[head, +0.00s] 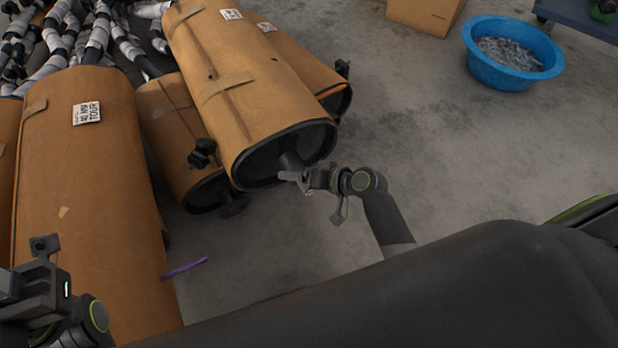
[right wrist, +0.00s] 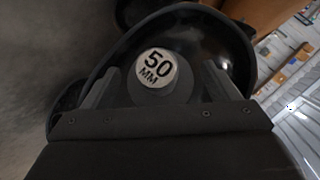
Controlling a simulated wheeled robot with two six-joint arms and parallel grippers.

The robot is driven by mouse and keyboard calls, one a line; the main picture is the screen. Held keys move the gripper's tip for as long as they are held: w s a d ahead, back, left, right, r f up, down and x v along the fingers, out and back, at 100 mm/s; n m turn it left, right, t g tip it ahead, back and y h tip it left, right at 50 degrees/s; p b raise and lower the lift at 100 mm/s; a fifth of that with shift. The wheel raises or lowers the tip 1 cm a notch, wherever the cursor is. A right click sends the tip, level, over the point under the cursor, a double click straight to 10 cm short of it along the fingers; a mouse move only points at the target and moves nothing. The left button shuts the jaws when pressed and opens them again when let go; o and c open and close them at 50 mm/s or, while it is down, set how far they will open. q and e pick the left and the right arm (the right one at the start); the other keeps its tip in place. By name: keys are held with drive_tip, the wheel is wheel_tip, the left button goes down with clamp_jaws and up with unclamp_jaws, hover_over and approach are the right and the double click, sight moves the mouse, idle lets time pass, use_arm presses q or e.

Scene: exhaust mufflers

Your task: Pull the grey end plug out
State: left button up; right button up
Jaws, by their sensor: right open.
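The grey end plug (head: 291,160) sticks out of the dark end cap of a brown-wrapped muffler (head: 235,85) in the head view. In the right wrist view the plug (right wrist: 160,94) has a pale round face marked "50 MM". My right gripper (head: 294,181) is at the plug. Its two fingers stand apart, one on each side of the plug, with a gap visible beside it. My left gripper (head: 42,268) is at the lower left, over a large brown muffler (head: 85,190); its fingertips do not show clearly.
More wrapped mufflers (head: 168,125) lie beside and behind this one. Black-and-white pipes (head: 75,40) crowd the upper left. A blue tub (head: 512,75) of grey bits and a cardboard box (head: 425,12) stand at the upper right. A purple strip (head: 185,268) lies below.

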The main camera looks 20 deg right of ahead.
drive_tip(key=shift+c, duration=0.4)
drive_tip(key=c, duration=1)
drive_tip(key=s+d+p, duration=0.1)
drive_tip(key=s+p, duration=0.1)
drive_tip(key=s, duration=0.5)
idle(0.5)
drive_tip(key=shift+d, duration=0.1)
idle(0.4)
